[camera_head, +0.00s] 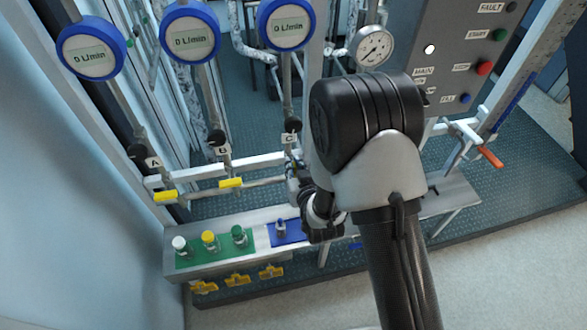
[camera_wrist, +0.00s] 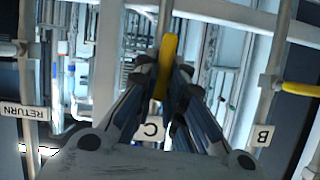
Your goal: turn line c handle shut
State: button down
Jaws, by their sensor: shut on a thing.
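The line C handle is a yellow lever (camera_wrist: 167,65). In the wrist view it lies between the fingertips of my gripper (camera_wrist: 166,78), which is shut on it. The lever runs roughly in line with its grey pipe, upright in that picture. The C label (camera_wrist: 151,128) shows upside down between the fingers. In the head view the C label (camera_head: 290,139) shows on its pipe just left of my arm. My arm hides the lever and the fingertips there.
The yellow B handle (camera_head: 231,183) and A handle (camera_head: 166,196) lie across their pipes, left of line C. A bench (camera_head: 205,267) with capped bottles stands below. A control panel (camera_head: 440,50) and an orange-handled valve (camera_head: 491,157) are to the right.

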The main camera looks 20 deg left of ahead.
jog(key=shift+w+d+f+m+g+y+b, duration=0.2)
jog(key=shift+m+y+b, duration=1.05)
jog(key=shift+m+b, duration=0.85)
jog(key=shift+w+d+f+m+y+b, duration=0.1)
jog(key=shift+d+f+m+y+b, duration=0.2)
jog(key=shift+m+y+b, duration=1.35)
jog(key=shift+w+d+f+m+g+y+b, duration=0.2)
jog(key=shift+m+y+b, duration=0.6)
jog(key=shift+m+b, duration=1.7)
jog(key=shift+m, duration=0.35)
jog(key=c, duration=1.9)
grip_release()
jog(key=shift+a, duration=0.1)
jog(key=shift+o, duration=1.2)
jog(key=shift+s+f, duration=0.1)
